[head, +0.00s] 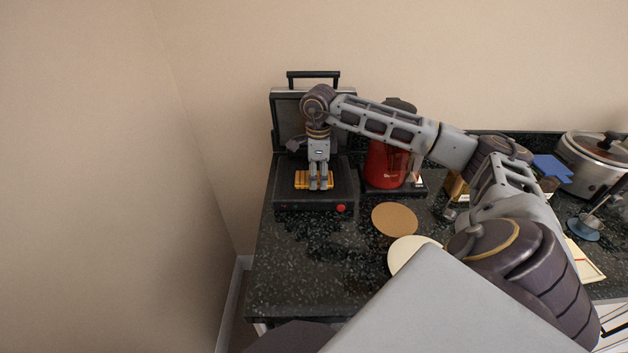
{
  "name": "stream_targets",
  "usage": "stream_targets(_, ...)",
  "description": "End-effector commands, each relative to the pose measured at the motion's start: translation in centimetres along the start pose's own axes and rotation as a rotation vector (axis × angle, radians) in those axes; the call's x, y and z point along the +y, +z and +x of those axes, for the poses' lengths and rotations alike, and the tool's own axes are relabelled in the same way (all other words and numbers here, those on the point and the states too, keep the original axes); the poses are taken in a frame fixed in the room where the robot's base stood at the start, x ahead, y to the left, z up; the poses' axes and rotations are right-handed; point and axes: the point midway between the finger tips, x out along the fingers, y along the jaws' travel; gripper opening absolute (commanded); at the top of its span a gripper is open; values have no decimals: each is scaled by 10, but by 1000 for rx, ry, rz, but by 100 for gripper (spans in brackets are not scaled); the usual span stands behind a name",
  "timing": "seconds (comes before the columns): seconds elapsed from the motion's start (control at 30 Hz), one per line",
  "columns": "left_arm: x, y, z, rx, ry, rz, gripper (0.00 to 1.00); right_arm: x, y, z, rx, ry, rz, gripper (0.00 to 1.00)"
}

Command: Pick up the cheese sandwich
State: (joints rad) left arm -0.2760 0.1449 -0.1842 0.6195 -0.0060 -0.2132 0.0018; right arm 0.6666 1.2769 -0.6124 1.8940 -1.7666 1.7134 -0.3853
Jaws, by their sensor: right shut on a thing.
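The cheese sandwich (301,180) is a small golden-brown piece with dark grill lines, on the lower plate of the open black sandwich press (285,196). My right gripper (321,187) points down over the press and is shut on the sandwich. Its fingers hide the middle of the sandwich. I cannot tell whether the sandwich is lifted off the plate. My left gripper is out of view.
A red coffee maker (386,165) stands just right of the press, close under my right arm. A brown round board (394,219) and a cream round plate (408,252) lie on the dark counter (300,270). A slow cooker (592,168) stands far right. The counter's front left is clear.

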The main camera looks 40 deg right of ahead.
Motion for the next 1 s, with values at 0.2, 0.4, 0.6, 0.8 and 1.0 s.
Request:
stream_targets(0.2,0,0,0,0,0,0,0,0,0,0,0,0,0,26)
stream_targets(0.4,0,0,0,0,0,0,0,0,0,-7,-2,-2,0,26)
stream_targets(0.6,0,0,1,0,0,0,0,0,1,-27,-3,-2,0,26)
stream_targets(0.8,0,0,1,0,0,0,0,-1,1,-55,-3,-3,0,26)
stream_targets(1.0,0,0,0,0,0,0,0,0,1,-81,-3,-2,1,26)
